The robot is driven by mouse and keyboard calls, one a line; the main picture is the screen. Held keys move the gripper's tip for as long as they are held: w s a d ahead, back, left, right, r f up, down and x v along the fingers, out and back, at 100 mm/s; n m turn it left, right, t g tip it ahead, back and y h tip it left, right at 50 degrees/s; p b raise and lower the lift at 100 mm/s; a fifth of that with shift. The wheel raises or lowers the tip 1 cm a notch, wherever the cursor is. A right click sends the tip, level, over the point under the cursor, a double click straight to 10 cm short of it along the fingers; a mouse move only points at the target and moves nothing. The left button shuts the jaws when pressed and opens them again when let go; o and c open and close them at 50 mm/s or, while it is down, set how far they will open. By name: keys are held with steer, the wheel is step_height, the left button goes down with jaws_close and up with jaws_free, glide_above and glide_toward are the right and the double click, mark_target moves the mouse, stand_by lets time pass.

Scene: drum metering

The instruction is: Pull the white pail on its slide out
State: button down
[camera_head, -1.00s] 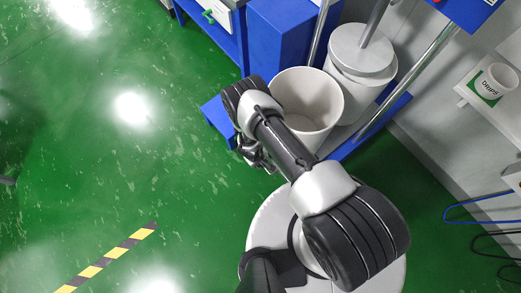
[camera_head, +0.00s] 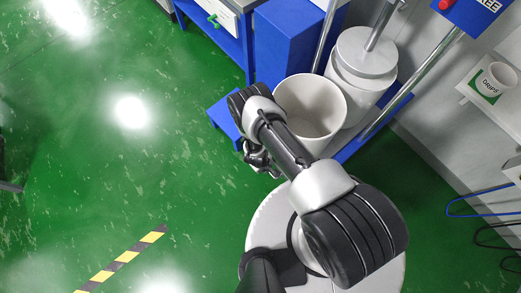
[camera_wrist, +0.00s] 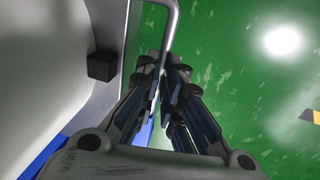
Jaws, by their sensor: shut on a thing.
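The white pail (camera_head: 325,122) stands open and looks empty inside, just right of my arm in the head view. Its pale wall (camera_wrist: 60,50) fills the left of the wrist view, with a small black block on it. A grey bar handle (camera_wrist: 172,22) stands out beside the pail. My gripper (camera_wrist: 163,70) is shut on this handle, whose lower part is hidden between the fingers. In the head view my gripper (camera_head: 262,160) is partly hidden by my wrist, at the pail's left side. The slide under the pail is mostly hidden.
A white lidded drum (camera_head: 362,60) stands right behind the pail, between blue frame parts and a metal post. A blue cabinet (camera_head: 285,45) stands behind it on the left. A cup (camera_head: 494,80) sits on a wall shelf at right.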

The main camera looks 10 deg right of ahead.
steer(key=c, duration=2.4)
jaws_free()
steer(key=shift+s+a+f+b, duration=0.15)
steer(key=shift+s+a, duration=0.2)
steer(key=shift+a, duration=0.25)
steer(key=shift+s+a+r+b, duration=0.15)
steer(key=shift+s+a, duration=0.15)
steer(key=shift+a, duration=0.25)
steer(key=c, duration=2.2)
jaws_free()
steer(key=shift+s+f, duration=0.1)
steer(key=shift+c, duration=0.2)
steer(key=o, duration=0.3)
steer(key=shift+d+f, duration=0.1)
steer(key=shift+d, duration=0.3)
steer(key=shift+o, duration=1.3)
steer(key=shift+w, duration=0.2)
step_height(320, 180, up, 12)
steer(key=s+a, duration=0.1)
steer(key=shift+s+a, duration=0.15)
steer(key=shift+a, duration=0.25)
